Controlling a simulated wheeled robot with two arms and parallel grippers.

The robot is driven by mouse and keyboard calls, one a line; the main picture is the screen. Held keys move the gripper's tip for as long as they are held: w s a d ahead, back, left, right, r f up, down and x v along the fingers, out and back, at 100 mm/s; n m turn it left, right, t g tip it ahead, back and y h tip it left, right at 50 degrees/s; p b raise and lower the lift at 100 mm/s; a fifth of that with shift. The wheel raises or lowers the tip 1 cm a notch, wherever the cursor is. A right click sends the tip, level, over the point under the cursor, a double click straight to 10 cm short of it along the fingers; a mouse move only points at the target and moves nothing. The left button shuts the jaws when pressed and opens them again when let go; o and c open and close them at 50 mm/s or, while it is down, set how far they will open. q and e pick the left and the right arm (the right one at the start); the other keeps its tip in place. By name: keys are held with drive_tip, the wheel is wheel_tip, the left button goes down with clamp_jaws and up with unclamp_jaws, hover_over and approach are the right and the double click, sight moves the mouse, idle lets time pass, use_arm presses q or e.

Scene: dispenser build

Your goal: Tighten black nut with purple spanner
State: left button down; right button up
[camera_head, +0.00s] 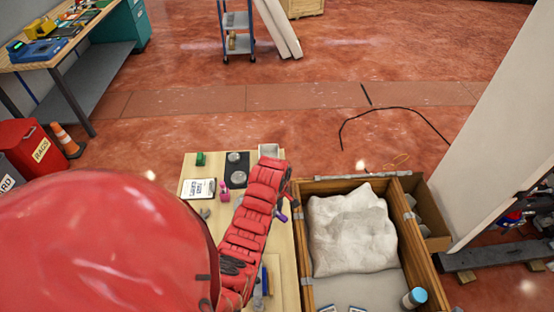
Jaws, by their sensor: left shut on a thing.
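My red left arm reaches up over the wooden workbench, and its gripper (284,195) is at the right edge of the bench, small and mostly hidden by the arm. The gripper is shut on a purple piece that looks like the purple spanner (282,216); only a small part shows beside the arm. A magenta object (223,191) stands on the bench left of the arm. A black plate (236,168) with grey round parts lies near the back of the bench. I cannot make out the black nut. My right gripper is not in view.
An open wooden crate (421,253) with a white sack (352,232) stands right of the bench. A pale panel (500,120) leans at right. Open floor lies behind the bench.

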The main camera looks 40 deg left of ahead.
use_arm(q)
drive_tip(key=shift+w+n, duration=0.45)
drive_tip(key=shift+n, duration=0.05)
drive_tip(key=shift+r, duration=0.15)
drive_tip(key=shift+r+p, duration=0.7)
drive_tip(key=shift+r, duration=1.2)
